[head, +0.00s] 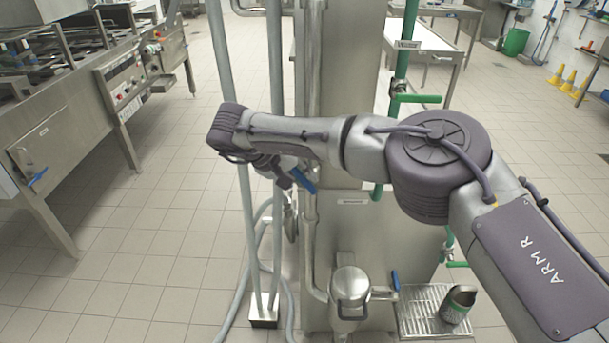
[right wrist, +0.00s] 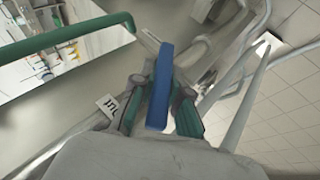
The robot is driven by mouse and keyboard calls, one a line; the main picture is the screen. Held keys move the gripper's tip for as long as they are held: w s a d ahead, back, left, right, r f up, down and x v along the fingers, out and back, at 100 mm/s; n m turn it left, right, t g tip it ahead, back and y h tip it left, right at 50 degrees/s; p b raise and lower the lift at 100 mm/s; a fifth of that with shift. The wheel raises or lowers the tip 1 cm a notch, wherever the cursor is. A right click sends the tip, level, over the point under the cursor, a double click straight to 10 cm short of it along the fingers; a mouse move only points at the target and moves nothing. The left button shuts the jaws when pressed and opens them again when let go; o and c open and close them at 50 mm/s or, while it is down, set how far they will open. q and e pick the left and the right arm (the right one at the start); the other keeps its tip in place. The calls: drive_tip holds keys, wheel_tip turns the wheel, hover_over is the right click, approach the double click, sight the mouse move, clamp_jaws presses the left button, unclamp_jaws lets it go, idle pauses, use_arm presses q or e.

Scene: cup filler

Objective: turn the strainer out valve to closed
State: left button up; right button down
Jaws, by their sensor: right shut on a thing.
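A valve with a blue lever handle (head: 303,180) sits on the steel pipe beside the cabinet in the head view. The blue lever also shows in the right wrist view (right wrist: 160,88), where it stands lengthwise between the fingers. My right gripper (right wrist: 159,110) is shut on this lever, one dark green finger on each side. In the head view my right wrist hides most of the gripper and the valve body. The valve's label is not readable. My left gripper is not in view.
A lidded steel pot (head: 350,287) stands low on the pipework, with another blue lever (head: 395,280) beside it. A dark cup (head: 458,304) stands on a drip grate (head: 416,318). Green pipes (head: 405,55) with green levers run up the cabinet. Open tiled floor lies left.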

idle(0.4)
drive_tip(key=c, duration=1.1)
unclamp_jaws()
drive_tip(key=shift+c, duration=0.2)
drive_tip(key=v, duration=0.7)
drive_tip(key=shift+a+r, duration=0.15)
drive_tip(key=shift+a, duration=0.05)
